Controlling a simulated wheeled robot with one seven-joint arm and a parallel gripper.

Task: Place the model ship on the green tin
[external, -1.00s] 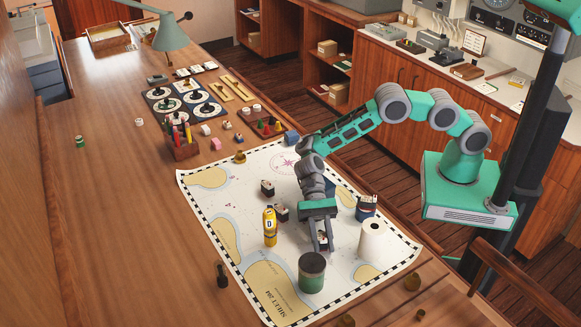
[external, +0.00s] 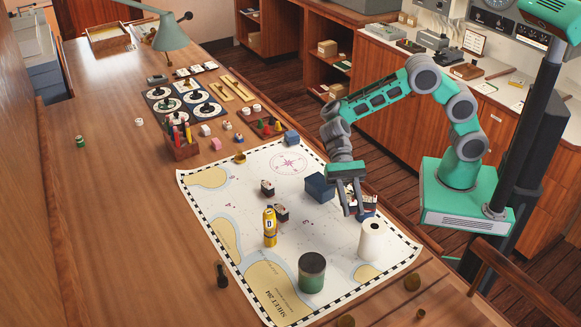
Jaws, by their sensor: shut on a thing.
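The green tin (external: 312,278) stands upright on the chart near its front edge, its dark top bare. My gripper (external: 353,212) is shut on a small model ship (external: 352,202), dark with white and a little red, mostly hidden by the fingers. It is behind the tin and to its right, apart from it. Another dark blue and white thing (external: 370,207) is just right of my gripper; whether they touch is unclear.
Two small ship-like pieces (external: 267,188) (external: 281,213) and a yellow bottle (external: 269,228) are left on the chart (external: 240,215). A white roll (external: 372,241) stands right of the tin.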

